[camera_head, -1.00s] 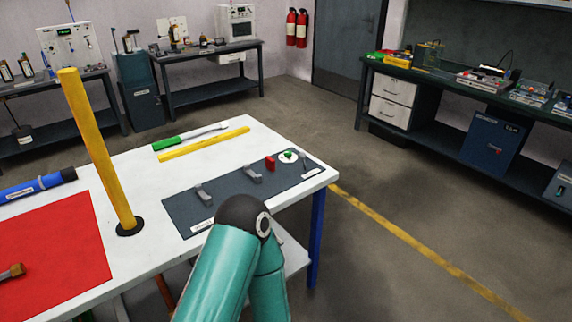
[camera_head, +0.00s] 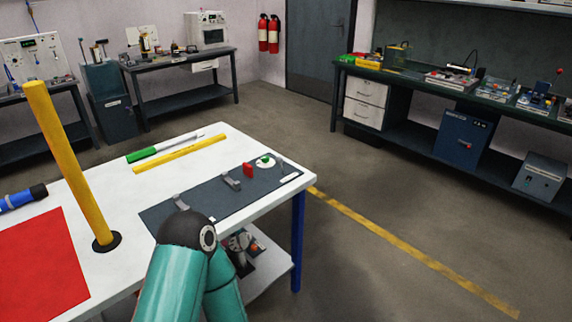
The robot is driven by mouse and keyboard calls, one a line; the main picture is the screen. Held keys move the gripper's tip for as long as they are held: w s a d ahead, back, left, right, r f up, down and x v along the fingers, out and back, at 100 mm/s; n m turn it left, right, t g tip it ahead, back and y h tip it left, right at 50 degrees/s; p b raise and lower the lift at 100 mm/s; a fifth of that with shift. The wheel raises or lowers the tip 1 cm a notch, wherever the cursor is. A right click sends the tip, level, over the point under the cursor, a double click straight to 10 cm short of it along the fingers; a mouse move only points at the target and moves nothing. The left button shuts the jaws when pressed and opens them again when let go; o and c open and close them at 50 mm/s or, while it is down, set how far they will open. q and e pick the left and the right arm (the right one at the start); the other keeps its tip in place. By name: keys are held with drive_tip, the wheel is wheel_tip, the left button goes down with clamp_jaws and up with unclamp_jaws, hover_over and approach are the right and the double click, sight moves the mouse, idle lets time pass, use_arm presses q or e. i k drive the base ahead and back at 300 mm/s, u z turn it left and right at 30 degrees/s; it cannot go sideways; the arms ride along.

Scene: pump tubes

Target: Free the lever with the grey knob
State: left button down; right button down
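A dark grey panel (camera_head: 215,205) lies on the white table. It carries two grey brackets, the nearer one (camera_head: 181,203) and the middle one (camera_head: 231,181), then a red block (camera_head: 248,171) and a white disc with a green piece (camera_head: 265,160). A small thin grey part (camera_head: 281,162) stands beside the disc at the far end; I cannot tell whether it is the lever, and no grey knob is clear. One of my teal arms shows at the bottom, its dark elbow over the panel's near edge. Neither gripper shows.
A yellow post (camera_head: 72,165) stands upright on the table, left of the panel. A yellow bar (camera_head: 181,153), a green-handled tool (camera_head: 165,149), a blue cylinder (camera_head: 20,198) and a red mat (camera_head: 40,265) lie around it. Floor right of the table is clear up to the dark bench (camera_head: 405,140).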

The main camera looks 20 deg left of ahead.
sight(279, 160)
drive_tip(key=z, duration=0.05)
drive_tip(key=i, duration=1)
drive_tip(key=u, duration=0.05)
